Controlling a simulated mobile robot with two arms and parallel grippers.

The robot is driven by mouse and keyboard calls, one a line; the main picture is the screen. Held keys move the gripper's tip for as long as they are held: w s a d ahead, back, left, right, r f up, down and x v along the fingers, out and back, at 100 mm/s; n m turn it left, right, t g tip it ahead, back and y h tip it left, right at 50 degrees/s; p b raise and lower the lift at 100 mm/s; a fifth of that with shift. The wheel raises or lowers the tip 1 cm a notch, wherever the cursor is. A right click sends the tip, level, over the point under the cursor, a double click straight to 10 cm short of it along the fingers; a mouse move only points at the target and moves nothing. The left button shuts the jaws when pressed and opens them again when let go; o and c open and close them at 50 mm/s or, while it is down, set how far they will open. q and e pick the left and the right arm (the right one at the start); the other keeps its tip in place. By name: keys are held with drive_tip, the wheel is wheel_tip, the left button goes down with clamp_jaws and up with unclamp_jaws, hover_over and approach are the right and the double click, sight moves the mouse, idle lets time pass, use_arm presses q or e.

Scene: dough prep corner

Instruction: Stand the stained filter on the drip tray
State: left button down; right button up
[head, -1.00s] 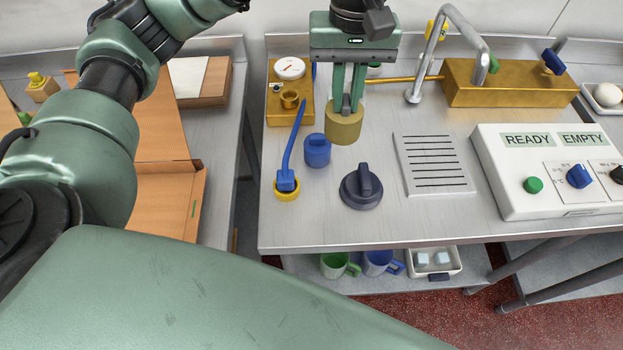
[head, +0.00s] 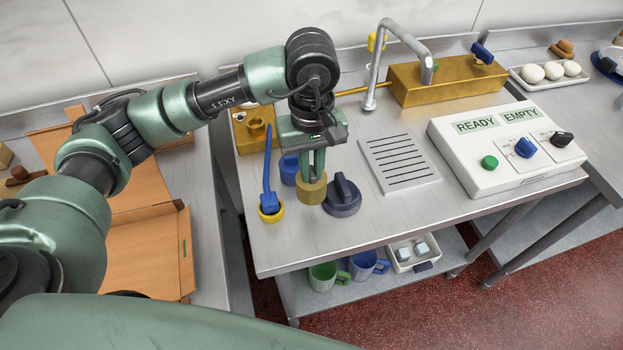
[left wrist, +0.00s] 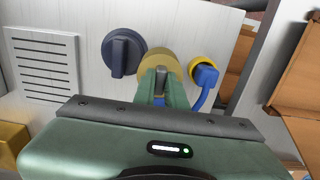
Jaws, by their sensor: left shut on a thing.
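The stained filter, a tan round puck (head: 311,190), is gripped from above by my left gripper (head: 313,174). It also shows in the left wrist view (left wrist: 158,62) between the fingers. In the head view it is just left of a dark knobbed disc (head: 343,197); I cannot tell whether it touches the counter. The drip tray, a flat slotted metal plate (head: 400,163), lies to the right and farther back, its visible top bare. It also shows in the left wrist view (left wrist: 45,67). My right gripper is not in view.
A blue knobbed piece (head: 289,168) and a blue-handled tool in a yellow ring (head: 270,205) stand left of the filter. A faucet (head: 371,95) rises behind the tray; a white control box (head: 500,150) is right of it.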

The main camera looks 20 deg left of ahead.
sight(311, 186)
use_arm(q)
drive_tip(key=shift+f+p, duration=0.55)
drive_tip(key=shift+f, duration=2.2)
drive_tip(key=shift+f, duration=0.15)
drive_tip(key=c, duration=1.5)
unclamp_jaws()
drive_tip(key=shift+o, duration=0.2)
